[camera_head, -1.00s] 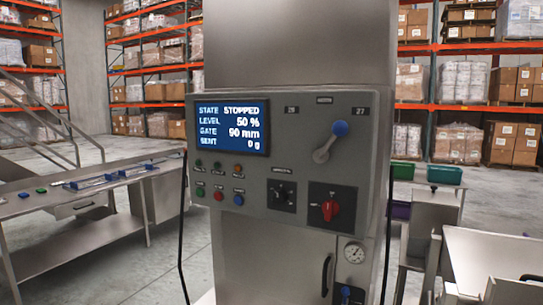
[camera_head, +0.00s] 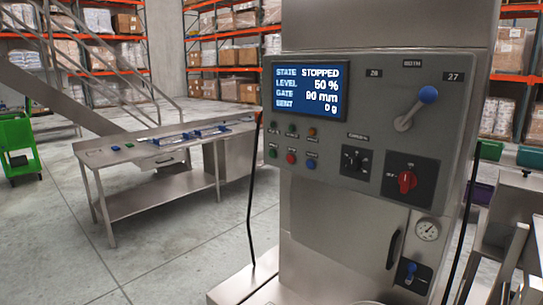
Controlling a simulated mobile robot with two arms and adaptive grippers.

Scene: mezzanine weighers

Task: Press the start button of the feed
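The grey control panel (camera_head: 362,210) of the feed faces me on a steel cabinet. Its blue screen (camera_head: 306,88) reads STATE STOPPED, LEVEL 50 %, GATE 90 mm, SENT 0 g. Below the screen is a row of small lamps, and under it a green button (camera_head: 273,153), a red button (camera_head: 291,158) and a blue button (camera_head: 311,164). Their labels are too small to read, so I cannot confirm which is start. A black selector knob (camera_head: 354,161), a red rotary switch (camera_head: 407,181) and a blue-knobbed lever (camera_head: 413,108) sit to the right. Neither gripper shows.
A steel table (camera_head: 165,199) with small items stands left of the cabinet. A green cart (camera_head: 18,145) is at far left, with a stair behind the table. Steel framing (camera_head: 513,215) stands close on the right. Grey floor between table and cabinet is clear.

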